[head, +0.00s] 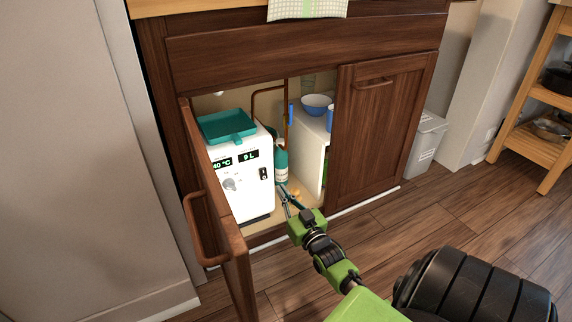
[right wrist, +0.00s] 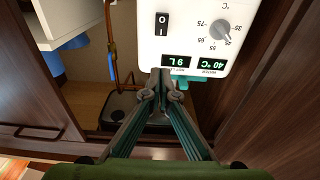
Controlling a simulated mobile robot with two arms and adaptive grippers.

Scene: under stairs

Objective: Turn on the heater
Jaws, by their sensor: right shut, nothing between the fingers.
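The heater (head: 241,190) is a white box inside the open cabinet, on the left. Its front has two lit displays reading 40 °C and 9 L, a round dial (head: 230,184) and a black rocker switch (head: 264,173). The right wrist view shows the heater (right wrist: 194,48) upside down, with the switch (right wrist: 162,24) and dial (right wrist: 220,29) in plain sight. My right gripper (head: 283,190) is shut and empty, just right of the heater front. In the right wrist view its fingertips (right wrist: 160,73) appear near the 9 L display; contact cannot be told. My left gripper is out of view.
A teal tray (head: 227,126) lies on the heater. The left cabinet door (head: 217,220) stands open, and the right door (head: 374,130) is closed. A green bottle (head: 281,165) and a white shelf with a blue bowl (head: 317,103) are inside. A grey bin (head: 427,142) stands right.

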